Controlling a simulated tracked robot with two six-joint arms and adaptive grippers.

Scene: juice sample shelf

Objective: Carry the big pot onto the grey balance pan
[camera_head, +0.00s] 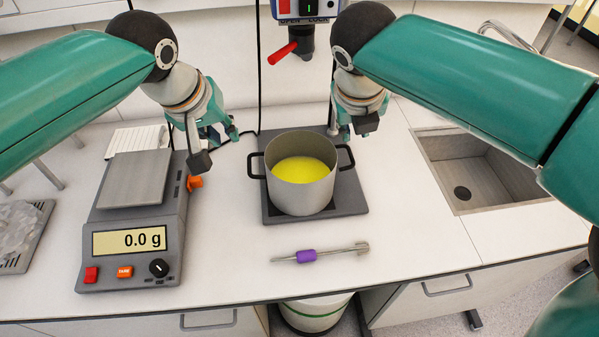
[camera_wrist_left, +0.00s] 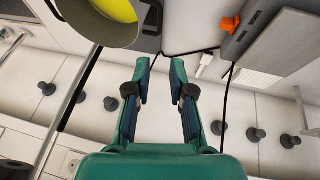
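The big pot (camera_head: 301,195) is grey metal with black side handles and yellow liquid inside. It stands upright on a dark square plate (camera_head: 350,200). The grey balance pan (camera_head: 134,178) is empty, and the balance display (camera_head: 130,240) reads 0.0 g. My left gripper (camera_head: 217,146) is open and empty, between the balance and the pot, apart from the left handle. In the left wrist view its fingers (camera_wrist_left: 161,82) are spread, with the pot's rim (camera_wrist_left: 98,38) at top left. My right gripper (camera_head: 350,128) looks open, behind the right handle; whether it touches is unclear.
A tool with a purple grip (camera_head: 306,256) lies in front of the plate. A sink (camera_head: 470,175) is at right. A device with a red lever (camera_head: 283,53) hangs behind the pot. The bench between balance and plate is clear.

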